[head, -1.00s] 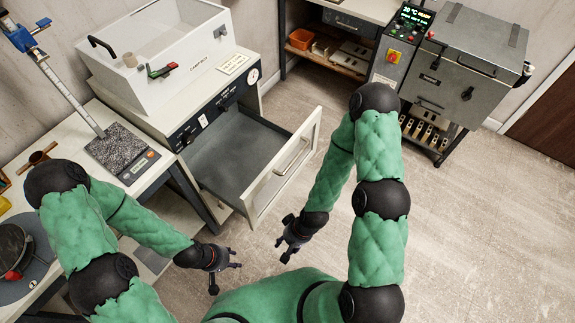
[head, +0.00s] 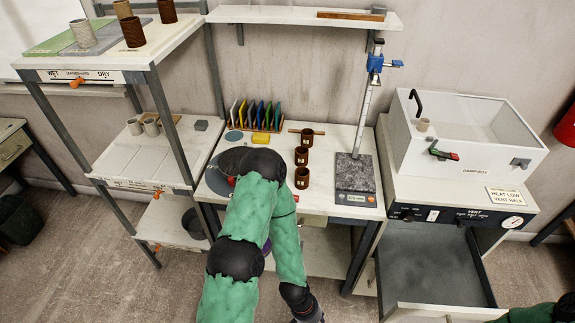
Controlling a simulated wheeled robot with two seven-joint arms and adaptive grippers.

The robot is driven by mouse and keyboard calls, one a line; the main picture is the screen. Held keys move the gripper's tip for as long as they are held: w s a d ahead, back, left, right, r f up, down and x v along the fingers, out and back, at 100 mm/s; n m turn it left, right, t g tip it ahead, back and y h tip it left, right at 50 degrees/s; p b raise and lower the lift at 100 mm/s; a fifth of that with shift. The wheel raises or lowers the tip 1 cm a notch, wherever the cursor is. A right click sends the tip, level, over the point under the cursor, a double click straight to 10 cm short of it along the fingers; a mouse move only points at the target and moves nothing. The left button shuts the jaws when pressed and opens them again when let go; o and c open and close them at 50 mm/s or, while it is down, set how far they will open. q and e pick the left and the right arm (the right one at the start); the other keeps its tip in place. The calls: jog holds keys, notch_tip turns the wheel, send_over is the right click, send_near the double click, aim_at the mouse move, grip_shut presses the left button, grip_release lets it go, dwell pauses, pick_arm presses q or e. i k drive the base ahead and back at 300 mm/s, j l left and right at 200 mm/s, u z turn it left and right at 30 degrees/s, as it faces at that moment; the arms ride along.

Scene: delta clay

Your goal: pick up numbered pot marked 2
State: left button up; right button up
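Three dark brown pots stand in a column on the middle table: a back one (head: 307,137), a middle one (head: 301,156) and a front one (head: 301,178). Small pale marks show on some of them, but I cannot read a number 2 on any. Other pots stand on the left shelves, including pale ones (head: 134,127) and brown ones (head: 131,32). My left gripper (head: 309,318) is at the bottom edge, mostly cut off, well below the table pots. My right gripper is out of view.
A scale with a tall gauge (head: 355,178) stands right of the brown pots. Coloured cards in a rack (head: 257,113) stand behind. A shelf board (head: 300,16) hangs above the table. The open drawer (head: 430,268) juts out at the right.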

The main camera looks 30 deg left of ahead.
aim_at(301, 153)
jog(key=u, duration=1.05)
